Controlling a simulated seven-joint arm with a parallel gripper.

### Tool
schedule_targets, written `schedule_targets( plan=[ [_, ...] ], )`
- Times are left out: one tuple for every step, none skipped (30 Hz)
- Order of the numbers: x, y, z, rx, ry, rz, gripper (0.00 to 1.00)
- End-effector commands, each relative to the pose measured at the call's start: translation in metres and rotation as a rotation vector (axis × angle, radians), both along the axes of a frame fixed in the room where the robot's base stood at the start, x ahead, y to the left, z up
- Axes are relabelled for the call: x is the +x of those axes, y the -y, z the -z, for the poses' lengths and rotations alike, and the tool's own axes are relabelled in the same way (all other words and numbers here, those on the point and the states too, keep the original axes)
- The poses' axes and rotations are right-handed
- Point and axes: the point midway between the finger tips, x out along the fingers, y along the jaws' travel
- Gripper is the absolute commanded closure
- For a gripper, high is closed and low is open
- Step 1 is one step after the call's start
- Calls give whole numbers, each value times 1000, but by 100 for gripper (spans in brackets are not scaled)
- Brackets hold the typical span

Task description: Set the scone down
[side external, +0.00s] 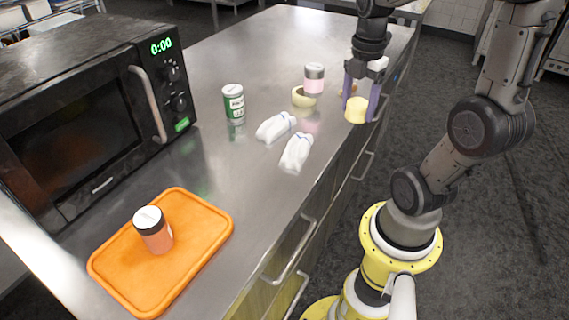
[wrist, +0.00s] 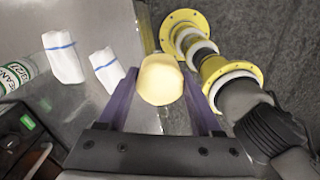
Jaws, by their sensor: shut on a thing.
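The scone (side external: 356,110) is a pale yellow, rounded piece near the counter's right edge. My gripper (side external: 361,108) points down with its purple fingers shut on the scone's sides. In the wrist view the scone (wrist: 160,80) sits between the two fingers (wrist: 160,92), near their tips. I cannot tell whether its underside touches the steel counter (side external: 215,165) or hangs a little above it.
A microwave (side external: 85,115) and an orange tray (side external: 193,238) with a jar (side external: 154,232) lie farther left. Bare counter lies between.

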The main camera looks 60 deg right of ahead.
Motion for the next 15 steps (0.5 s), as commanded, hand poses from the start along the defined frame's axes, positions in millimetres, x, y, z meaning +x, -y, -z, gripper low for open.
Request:
schedule_targets(
  plan=[
    [0,0,0,1,-1,27,88],
    [-1,-1,0,3,-3,48,88],
    [-2,-2,1,5,-7,81,88],
    [-3,-3,2,8,-9,109,88],
    [-4,-4,2,9,-12,138,88],
    [-5,-8,3,10,-16,172,88],
    [-4,-12,3,12,-18,189,88],
    [-3,-18,3,12,-20,203,88],
    [-1,-26,3,12,-23,214,88],
    [0,-31,3,12,-23,219,88],
    [1,-37,3,11,-24,221,88],
    [2,-45,3,11,-26,222,88],
    [3,-51,3,11,-27,220,88],
    [4,-57,3,10,-27,217,88],
    [6,-65,3,9,-29,209,88]
  ],
)
